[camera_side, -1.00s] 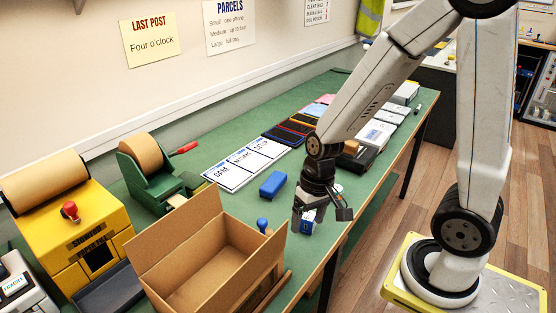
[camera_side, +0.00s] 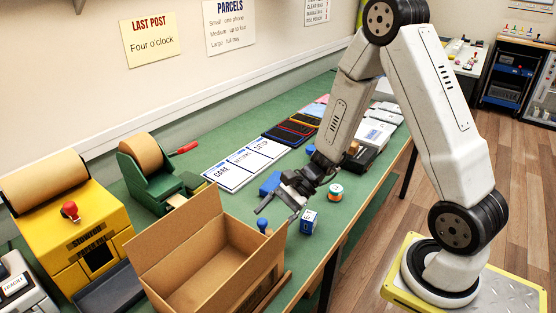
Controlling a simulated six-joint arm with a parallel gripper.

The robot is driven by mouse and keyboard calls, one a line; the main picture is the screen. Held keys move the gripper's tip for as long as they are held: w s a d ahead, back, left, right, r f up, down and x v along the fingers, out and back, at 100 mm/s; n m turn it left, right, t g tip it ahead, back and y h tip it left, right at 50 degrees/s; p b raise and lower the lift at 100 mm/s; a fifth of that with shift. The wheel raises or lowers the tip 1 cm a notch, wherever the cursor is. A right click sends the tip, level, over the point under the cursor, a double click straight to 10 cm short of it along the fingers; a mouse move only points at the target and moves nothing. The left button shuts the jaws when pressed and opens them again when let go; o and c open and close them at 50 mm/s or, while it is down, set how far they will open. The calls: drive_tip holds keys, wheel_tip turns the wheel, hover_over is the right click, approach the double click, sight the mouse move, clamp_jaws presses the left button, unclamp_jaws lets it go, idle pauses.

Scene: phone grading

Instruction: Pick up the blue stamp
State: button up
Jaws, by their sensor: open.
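A blue stamp (camera_side: 263,225) with a rounded knob stands on the green bench just behind the open cardboard box; its lower part is hidden by the box flap. My gripper (camera_side: 277,208) is above the bench close to the stamp, tilted down and to the left. Its fingers are spread and empty, with the stamp's knob a little below them. I cannot tell whether a finger touches it.
The open cardboard box (camera_side: 178,258) stands in front. A blue block (camera_side: 270,184) lies behind my gripper. A small blue-and-white box (camera_side: 308,222) and a green-and-orange round item (camera_side: 336,192) stand to the right, near the bench edge.

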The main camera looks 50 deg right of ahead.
sight(264, 220)
drive_tip(key=w+d+m+t, duration=0.2)
drive_tip(key=w+m+t, duration=0.1)
drive_tip(key=w+d+m+t, duration=0.1)
drive_tip(key=w, duration=0.1)
drive_tip(key=shift+d+f+m+t, duration=0.2)
drive_tip(key=shift+d+m+t, duration=0.1)
drive_tip(key=shift+f, duration=1.95)
drive_tip(key=shift+s+f, duration=0.1)
drive_tip(key=shift+f, duration=1.05)
drive_tip(key=shift+w+a+f, duration=0.55)
drive_tip(key=shift+a+f, duration=0.15)
drive_tip(key=shift+f, duration=0.05)
drive_tip(key=shift+w+a+f, duration=0.2)
drive_tip(key=shift+w+a, duration=0.1)
drive_tip(key=shift+a, duration=0.1)
clamp_jaws()
